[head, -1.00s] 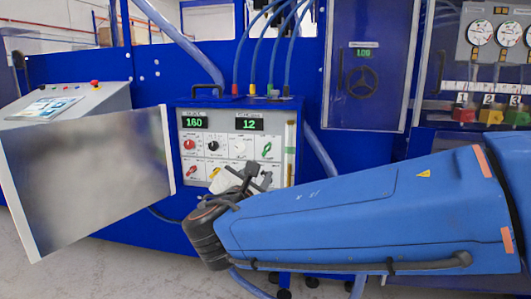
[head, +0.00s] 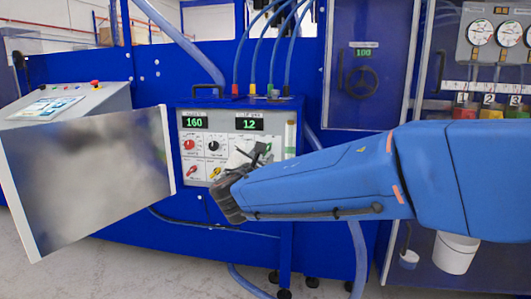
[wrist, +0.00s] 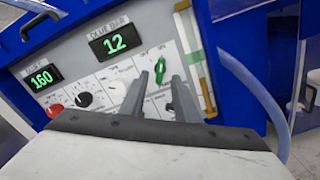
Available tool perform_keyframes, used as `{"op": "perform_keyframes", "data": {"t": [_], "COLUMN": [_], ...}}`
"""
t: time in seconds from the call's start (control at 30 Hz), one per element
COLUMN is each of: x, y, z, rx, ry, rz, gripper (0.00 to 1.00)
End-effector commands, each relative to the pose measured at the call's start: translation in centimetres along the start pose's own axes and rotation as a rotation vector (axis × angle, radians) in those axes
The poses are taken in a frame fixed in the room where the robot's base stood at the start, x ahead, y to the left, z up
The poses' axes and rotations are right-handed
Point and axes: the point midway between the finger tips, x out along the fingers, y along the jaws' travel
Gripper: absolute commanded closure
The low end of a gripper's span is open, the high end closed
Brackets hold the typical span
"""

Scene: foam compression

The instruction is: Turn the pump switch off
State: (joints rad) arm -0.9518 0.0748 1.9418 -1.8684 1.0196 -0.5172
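The control panel (head: 183,150) on the blue box carries several knobs and switches. Their labels are too small to read, so I cannot tell by name which is the pump switch. A green switch (wrist: 160,70) sits at the panel's right, below the "12" display. My gripper (wrist: 160,80) is open and empty, its two grey fingers apart with the green switch in line between their tips. I cannot tell whether they touch it. In the head view my gripper (head: 260,153) covers the panel's lower right. A red switch (head: 191,171) and a yellow switch (head: 214,172) show left of it.
A red knob (head: 189,145) and a black knob (head: 214,146) are on the panel's upper row. A grey plate (head: 90,180) stands at the left front. Hoses (head: 270,45) rise from the box top. A white bucket (head: 455,252) is at the lower right.

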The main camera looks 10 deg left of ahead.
Motion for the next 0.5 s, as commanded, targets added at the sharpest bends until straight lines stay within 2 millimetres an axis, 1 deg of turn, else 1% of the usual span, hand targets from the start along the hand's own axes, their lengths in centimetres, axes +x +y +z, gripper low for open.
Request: {"op": "perform_keyframes", "data": {"t": [0.03,0.2,0.33,0.5], "x": [0.9,3.1,4.1,4.5], "y": [-0.1,-0.1,0.0,0.0], "z": [0.0,0.0,0.0,0.0], "rx": [0.000,-0.001,0.001,0.000], "ry": [-0.001,-0.001,0.000,0.000], "rz": [-0.003,-0.002,0.000,0.000], "gripper": [0.71,0.71,0.71,0.71]}}
